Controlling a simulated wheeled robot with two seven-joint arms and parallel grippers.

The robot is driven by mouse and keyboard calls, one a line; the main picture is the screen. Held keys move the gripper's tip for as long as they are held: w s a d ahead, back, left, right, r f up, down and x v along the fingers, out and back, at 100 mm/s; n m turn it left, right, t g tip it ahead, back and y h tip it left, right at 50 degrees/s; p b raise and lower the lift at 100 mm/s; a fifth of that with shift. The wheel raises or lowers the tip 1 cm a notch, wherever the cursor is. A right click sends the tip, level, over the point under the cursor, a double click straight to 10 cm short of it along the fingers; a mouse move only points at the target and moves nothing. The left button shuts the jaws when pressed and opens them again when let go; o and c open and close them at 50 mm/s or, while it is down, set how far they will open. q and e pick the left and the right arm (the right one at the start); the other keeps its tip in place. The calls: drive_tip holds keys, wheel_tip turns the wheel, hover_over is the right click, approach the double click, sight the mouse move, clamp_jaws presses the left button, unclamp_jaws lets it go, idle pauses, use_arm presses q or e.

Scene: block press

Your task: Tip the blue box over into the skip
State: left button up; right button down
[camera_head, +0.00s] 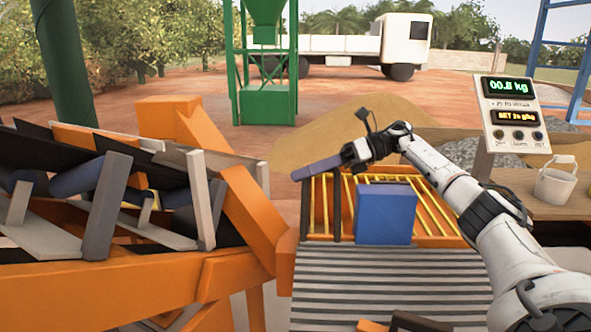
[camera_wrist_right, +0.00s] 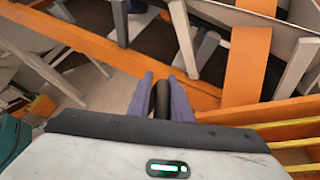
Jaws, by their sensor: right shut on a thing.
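The blue box (camera_head: 386,215) stands upright in the middle of the head view, at the near side of an orange frame with yellow bars (camera_head: 326,204). My right gripper (camera_head: 303,172) is left of the box and higher, apart from it. Its purple-grey fingers are shut on the top of a dark upright bar (camera_head: 304,212) at the frame's left side. In the right wrist view, the dark bar (camera_wrist_right: 162,99) shows between the two fingers (camera_wrist_right: 162,92). I cannot tell which part is the skip. My left gripper is not in view.
An orange machine with grey and black slats (camera_head: 110,190) fills the left side. A striped grey surface (camera_head: 385,285) lies in front of the box. A scale display (camera_head: 510,110) and a white bucket (camera_head: 556,181) are at the right.

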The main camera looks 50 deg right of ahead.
drive_tip(key=shift+w+d+f, duration=0.2)
drive_tip(key=shift+d+f, duration=0.2)
drive_tip(key=shift+f, duration=0.45)
drive_tip(key=c, duration=1.7)
unclamp_jaws()
drive_tip(key=shift+c, duration=0.2)
drive_tip(key=shift+r, duration=0.2)
drive_tip(key=p+v, duration=0.1)
drive_tip(key=v, duration=0.9)
drive_tip(key=shift+s, duration=0.1)
